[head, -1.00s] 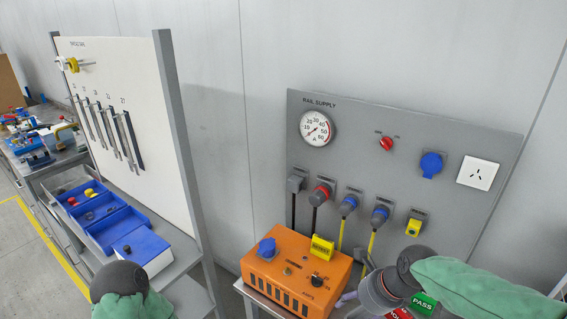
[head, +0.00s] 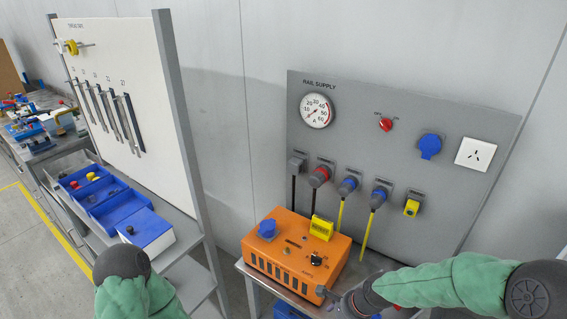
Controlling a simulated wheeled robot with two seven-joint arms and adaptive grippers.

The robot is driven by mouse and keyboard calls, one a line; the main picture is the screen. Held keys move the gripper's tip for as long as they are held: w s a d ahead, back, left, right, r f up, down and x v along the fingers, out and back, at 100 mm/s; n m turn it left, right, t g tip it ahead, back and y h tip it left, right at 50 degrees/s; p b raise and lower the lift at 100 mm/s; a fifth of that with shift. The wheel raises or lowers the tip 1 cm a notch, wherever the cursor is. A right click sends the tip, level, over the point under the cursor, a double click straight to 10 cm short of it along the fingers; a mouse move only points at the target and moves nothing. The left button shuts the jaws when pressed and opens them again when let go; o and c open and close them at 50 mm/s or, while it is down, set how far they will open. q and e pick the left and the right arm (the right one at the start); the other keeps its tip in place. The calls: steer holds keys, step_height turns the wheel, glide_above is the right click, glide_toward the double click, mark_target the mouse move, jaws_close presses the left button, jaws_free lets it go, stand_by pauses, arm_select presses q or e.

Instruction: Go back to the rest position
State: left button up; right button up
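My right arm (head: 440,284) comes in from the right in a green sleeve. Its dark wrist is at the bottom, and the part of my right gripper that shows (head: 325,293) is grey and close to the front right corner of the orange box (head: 285,262). I cannot tell whether it touches the box or whether its fingers are open. My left arm (head: 135,290) shows only as a green sleeve and a dark round joint at the bottom left. The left gripper is out of view.
A grey rail supply panel (head: 430,113) with a gauge (head: 318,111), plugs and sockets stands behind the orange box. A white tool board (head: 135,60) and blue bins (head: 97,197) are on the left. Bare wall (head: 240,130) lies between them.

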steer(key=s+a+f+n, duration=0.2)
steer(key=s+f+n, duration=0.4)
steer(key=f, duration=0.4)
steer(key=s+a+f+n+g, duration=0.1)
steer(key=s+a+f+n, duration=0.1)
steer(key=s+f+n, duration=0.5)
step_height(320, 180, down, 4)
steer(key=shift+a+r+n+b, duration=0.15)
steer(key=shift+n+b, duration=0.25)
